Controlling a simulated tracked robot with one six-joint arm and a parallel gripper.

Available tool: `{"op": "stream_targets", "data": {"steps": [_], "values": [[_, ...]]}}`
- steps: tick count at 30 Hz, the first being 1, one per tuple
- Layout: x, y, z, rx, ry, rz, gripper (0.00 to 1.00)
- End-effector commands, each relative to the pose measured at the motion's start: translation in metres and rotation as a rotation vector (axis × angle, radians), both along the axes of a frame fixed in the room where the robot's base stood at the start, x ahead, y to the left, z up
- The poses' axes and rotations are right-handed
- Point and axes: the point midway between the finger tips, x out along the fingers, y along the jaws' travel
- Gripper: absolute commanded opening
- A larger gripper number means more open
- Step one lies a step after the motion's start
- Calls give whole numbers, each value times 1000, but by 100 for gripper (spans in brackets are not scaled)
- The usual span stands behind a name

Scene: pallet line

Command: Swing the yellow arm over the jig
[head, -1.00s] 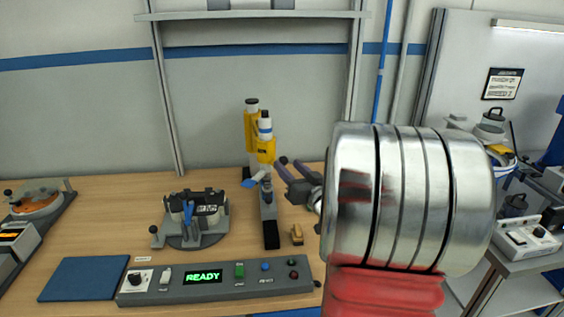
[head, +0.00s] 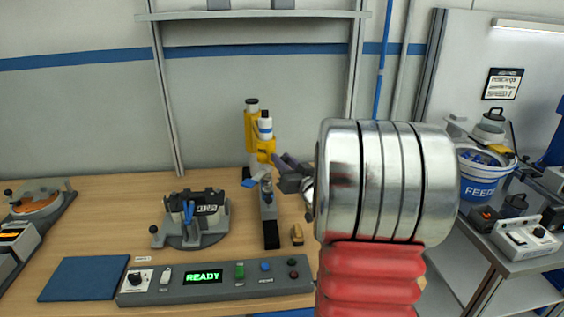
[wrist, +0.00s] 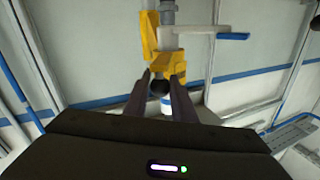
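My gripper (head: 276,161) is close to the yellow arm's right side. In the wrist view my gripper (wrist: 163,78) has its two dark fingers apart, with a black knob (wrist: 159,88) between or just beyond their tips below the yellow bracket (wrist: 168,66). I cannot tell whether they touch it.
A control panel (head: 215,284) reading READY lies along the bench front, with a blue mat (head: 84,278) at its left. A small tan block (head: 297,234) lies right of the post base. A bucket marked FEED (head: 482,178) stands on the right table.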

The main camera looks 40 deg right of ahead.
Motion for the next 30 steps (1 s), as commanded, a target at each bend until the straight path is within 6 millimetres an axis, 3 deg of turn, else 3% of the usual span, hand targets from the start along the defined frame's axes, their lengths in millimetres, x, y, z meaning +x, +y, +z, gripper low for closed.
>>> {"op": "stream_targets", "data": {"steps": [9, 30], "values": [[0, 0, 0, 0, 0, 0, 0], [0, 3, 0, 1, 0, -32, 0]]}}
